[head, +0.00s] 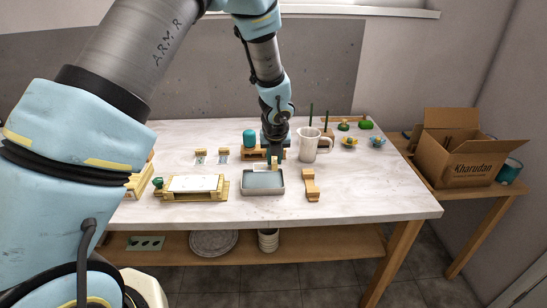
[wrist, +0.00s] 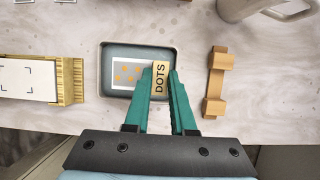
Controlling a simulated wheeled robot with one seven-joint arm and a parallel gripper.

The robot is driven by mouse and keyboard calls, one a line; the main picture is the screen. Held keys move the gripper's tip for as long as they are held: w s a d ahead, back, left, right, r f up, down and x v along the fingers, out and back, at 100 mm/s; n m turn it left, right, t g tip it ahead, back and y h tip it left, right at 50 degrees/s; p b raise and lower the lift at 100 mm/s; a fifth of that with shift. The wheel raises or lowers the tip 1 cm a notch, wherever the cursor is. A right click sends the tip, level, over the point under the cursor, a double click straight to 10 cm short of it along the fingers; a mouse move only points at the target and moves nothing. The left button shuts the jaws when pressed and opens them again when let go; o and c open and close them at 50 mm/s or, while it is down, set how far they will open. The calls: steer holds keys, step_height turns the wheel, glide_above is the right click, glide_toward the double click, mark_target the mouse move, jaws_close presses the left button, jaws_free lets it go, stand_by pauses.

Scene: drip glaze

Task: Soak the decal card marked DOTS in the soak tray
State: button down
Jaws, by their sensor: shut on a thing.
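My gripper (wrist: 160,98) is shut on the decal card (wrist: 160,80) by its tan end, which reads DOTS in the wrist view. The card's white part with orange dots lies to the left of the fingers, over the soak tray (wrist: 108,50). The soak tray is a shallow grey-rimmed tray with a blue-grey inside. In the head view the gripper (head: 274,163) points down at the back part of the soak tray (head: 263,191). I cannot tell whether the card is under the water surface or just above it.
A wooden rest (head: 310,185) stands right of the tray, and a white pitcher (head: 309,146) is behind it. A wooden frame with a white sheet (head: 193,184) is on the left. Two small cards (head: 199,157) lie behind it. The front table strip is clear.

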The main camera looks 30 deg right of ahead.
mark_target(275, 170)
steer(key=shift+f+b, duration=2.55)
steer(key=shift+f, duration=0.8)
steer(key=c, duration=0.7)
jaws_free()
steer(key=shift+r, duration=0.15)
